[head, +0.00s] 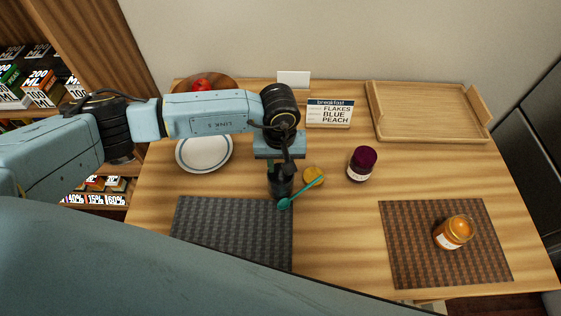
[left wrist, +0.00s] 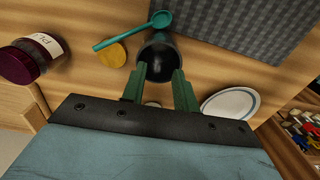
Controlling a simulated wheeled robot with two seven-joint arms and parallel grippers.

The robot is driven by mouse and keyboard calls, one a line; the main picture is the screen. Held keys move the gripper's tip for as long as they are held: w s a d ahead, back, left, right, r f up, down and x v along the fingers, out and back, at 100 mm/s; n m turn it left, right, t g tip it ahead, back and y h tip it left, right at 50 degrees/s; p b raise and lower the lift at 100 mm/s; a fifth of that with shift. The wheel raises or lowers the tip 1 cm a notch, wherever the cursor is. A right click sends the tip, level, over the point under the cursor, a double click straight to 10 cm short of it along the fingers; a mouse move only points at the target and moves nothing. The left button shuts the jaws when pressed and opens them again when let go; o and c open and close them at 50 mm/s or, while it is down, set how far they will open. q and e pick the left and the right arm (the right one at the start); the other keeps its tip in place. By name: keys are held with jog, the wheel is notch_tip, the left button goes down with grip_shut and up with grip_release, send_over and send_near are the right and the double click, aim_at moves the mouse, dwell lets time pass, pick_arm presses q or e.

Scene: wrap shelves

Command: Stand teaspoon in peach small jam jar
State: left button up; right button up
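The teal teaspoon (head: 303,191) has its bowl end beside a dark cup (head: 281,188) and its handle slanting toward a yellow disc. In the left wrist view the teaspoon (left wrist: 125,33) crosses by the rim of the cup (left wrist: 157,62); I cannot tell whether it touches it. My left gripper (head: 281,172) is directly over the cup. Its green fingers (left wrist: 158,76) are apart, with the cup showing between and beyond their tips, and the teaspoon is not between them. My right gripper is not in view.
The yellow disc (head: 313,176) and a purple-lidded jar (head: 362,163) stand right of the cup. A grey mat (head: 232,232), white plate (head: 204,152), breakfast sign (head: 330,113) and wooden tray (head: 428,111) are around. Table between the jars is clear.

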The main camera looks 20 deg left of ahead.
pick_arm(q)
notch_tip(320, 180, up, 13)
jog(key=shift+f, duration=0.2)
jog(key=shift+a, duration=0.1)
dwell(0.5)
